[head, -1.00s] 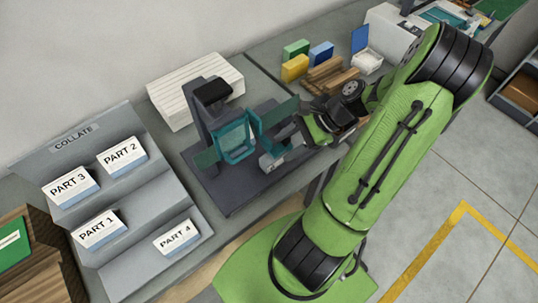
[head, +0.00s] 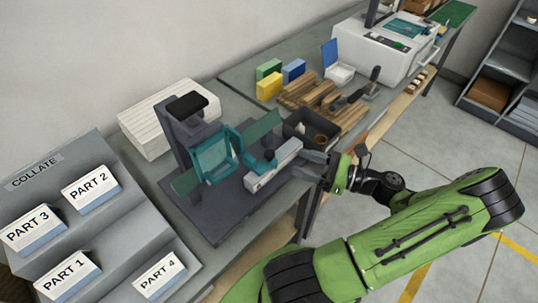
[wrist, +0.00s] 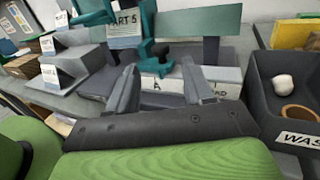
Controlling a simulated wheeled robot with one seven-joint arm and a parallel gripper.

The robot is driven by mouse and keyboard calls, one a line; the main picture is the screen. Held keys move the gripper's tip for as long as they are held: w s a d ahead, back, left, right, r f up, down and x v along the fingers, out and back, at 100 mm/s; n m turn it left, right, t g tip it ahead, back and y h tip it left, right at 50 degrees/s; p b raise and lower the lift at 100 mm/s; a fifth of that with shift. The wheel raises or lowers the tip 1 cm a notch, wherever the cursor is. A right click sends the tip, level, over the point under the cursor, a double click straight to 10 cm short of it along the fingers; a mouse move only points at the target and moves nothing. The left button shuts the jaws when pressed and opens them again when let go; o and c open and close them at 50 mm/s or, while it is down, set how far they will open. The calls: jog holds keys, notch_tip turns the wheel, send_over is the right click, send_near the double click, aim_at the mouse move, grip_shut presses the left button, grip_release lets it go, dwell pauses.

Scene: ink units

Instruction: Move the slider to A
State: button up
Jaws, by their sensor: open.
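The slider is a teal piece with a dark round knob (head: 269,155), at the light grey rail (head: 274,167) on the front of the dark stapler-like device (head: 222,205). In the wrist view the knob (wrist: 160,49) is ahead, above the rail's pale front face, where an "A" (wrist: 157,86) and the letters "AD" show, the rest hidden by a finger. My gripper (head: 312,163) is open and empty, close to the front of the rail and pointing at it. In the wrist view its two fingertips (wrist: 160,73) are apart, with the knob beyond the gap.
A teal frame (head: 215,158) stands behind the rail; a PART 5 pack (wrist: 124,24) shows there. The collate rack (head: 125,235) is left. A dark waste bin (head: 312,129) is close on the right. Wooden pieces (head: 310,92) and coloured boxes (head: 268,84) lie farther back.

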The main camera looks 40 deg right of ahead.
aim_at(269, 152)
jog(key=b+x, duration=0.1)
jog(key=x, duration=0.9)
jog(key=shift+b, duration=0.4)
grip_shut()
